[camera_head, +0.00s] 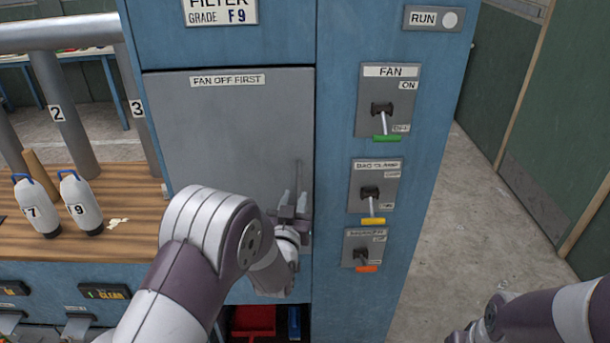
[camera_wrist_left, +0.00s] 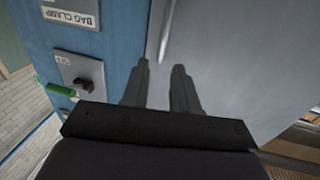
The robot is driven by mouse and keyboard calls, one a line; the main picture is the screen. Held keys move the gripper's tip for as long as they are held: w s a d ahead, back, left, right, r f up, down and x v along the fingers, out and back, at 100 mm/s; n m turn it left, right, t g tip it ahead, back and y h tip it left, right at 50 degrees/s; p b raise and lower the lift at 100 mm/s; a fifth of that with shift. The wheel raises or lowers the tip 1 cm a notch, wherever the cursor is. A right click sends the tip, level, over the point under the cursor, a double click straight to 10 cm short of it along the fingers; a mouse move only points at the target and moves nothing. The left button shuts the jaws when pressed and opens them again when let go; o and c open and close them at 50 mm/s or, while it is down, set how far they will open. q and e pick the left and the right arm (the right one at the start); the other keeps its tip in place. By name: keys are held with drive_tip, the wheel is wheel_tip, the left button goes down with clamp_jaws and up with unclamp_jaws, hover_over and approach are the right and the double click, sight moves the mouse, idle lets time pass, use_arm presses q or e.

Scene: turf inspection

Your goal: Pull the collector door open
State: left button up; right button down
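The collector door (camera_head: 225,130) is a grey panel labelled FAN OFF FIRST in the blue cabinet; it looks shut in its frame. Its upright bar handle (camera_head: 299,175) is near the right edge, partly hidden by my left gripper (camera_head: 290,206). In the left wrist view the gripper (camera_wrist_left: 162,75) is open, its two dark fingers apart. The handle (camera_wrist_left: 166,32) lies ahead of the fingers, its lower end at the gap between the fingertips; I cannot tell whether they touch it. The right gripper is out of view; only part of my right arm shows at bottom right.
The FAN switch (camera_head: 387,102) has its green-tipped lever down, at OFF. Yellow-tipped (camera_head: 373,220) and orange-tipped (camera_head: 367,268) levers sit below. White bottles (camera_head: 82,205) stand on the wooden bench (camera_head: 130,240) at left. Floor right of the cabinet is clear.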

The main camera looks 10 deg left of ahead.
sight(299, 181)
use_arm(q)
drive_tip(key=w, duration=0.2)
drive_tip(key=w+p, duration=0.1)
drive_tip(key=w, duration=0.1)
drive_tip(key=w+a, duration=0.1)
drive_tip(key=w, duration=0.2)
drive_tip(key=shift+f, duration=0.15)
drive_tip(key=shift+w+p, duration=0.35)
drive_tip(key=shift+w, duration=0.45)
clamp_jaws()
